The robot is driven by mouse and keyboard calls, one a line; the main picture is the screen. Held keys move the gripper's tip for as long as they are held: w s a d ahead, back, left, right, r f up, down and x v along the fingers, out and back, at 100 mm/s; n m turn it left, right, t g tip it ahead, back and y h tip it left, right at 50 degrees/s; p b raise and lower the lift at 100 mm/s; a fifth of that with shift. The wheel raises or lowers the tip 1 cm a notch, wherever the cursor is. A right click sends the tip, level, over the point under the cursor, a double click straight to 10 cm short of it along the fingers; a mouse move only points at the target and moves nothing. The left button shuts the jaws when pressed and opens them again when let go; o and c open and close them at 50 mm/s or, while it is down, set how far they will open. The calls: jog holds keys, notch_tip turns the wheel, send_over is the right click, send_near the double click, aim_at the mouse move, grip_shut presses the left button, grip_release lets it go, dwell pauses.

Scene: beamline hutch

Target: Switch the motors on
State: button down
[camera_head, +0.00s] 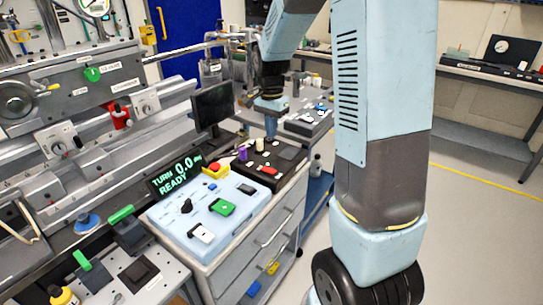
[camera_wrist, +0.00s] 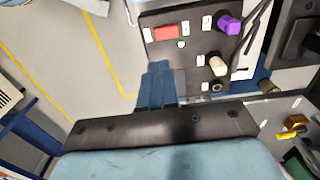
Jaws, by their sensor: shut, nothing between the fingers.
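My gripper (camera_head: 271,125) is shut and empty, pointing down in the air near the black control panel (camera_head: 284,152). Its blue fingers (camera_wrist: 157,82) also show in the wrist view, beside the panel's edge with floor behind them. The black panel carries a red switch (camera_head: 269,170), a purple knob (camera_head: 242,154) and a cream knob (camera_head: 260,144). The wrist view shows the red switch (camera_wrist: 171,32), purple knob (camera_wrist: 229,24) and cream knob (camera_wrist: 217,66). The light blue console (camera_head: 175,217) has a green rocker (camera_head: 222,208) and a white switch (camera_head: 201,233). I cannot read which control is for the motors.
A display (camera_head: 176,177) reads TURN 0.0 READY. A red button on a yellow base (camera_head: 215,171) stands at the console's back. A dark monitor (camera_head: 212,105) stands behind the panels. Another panel (camera_head: 308,120) lies farther back. Floor (camera_head: 465,215) is clear at right.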

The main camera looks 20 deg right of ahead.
aim_at(272, 172)
notch_tip(272, 172, down, 14)
jog(key=shift+r, duration=0.1)
dwell(0.5)
jog(key=shift+s, duration=0.15)
dwell(0.3)
jog(key=shift+w+a+r, duration=0.15)
jog(key=shift+w+a, duration=0.25)
jog(key=shift+w, duration=0.25)
jog(key=shift+r, duration=0.15)
notch_tip(272, 172, up, 14)
dwell(0.6)
jog(key=shift+w, duration=0.1)
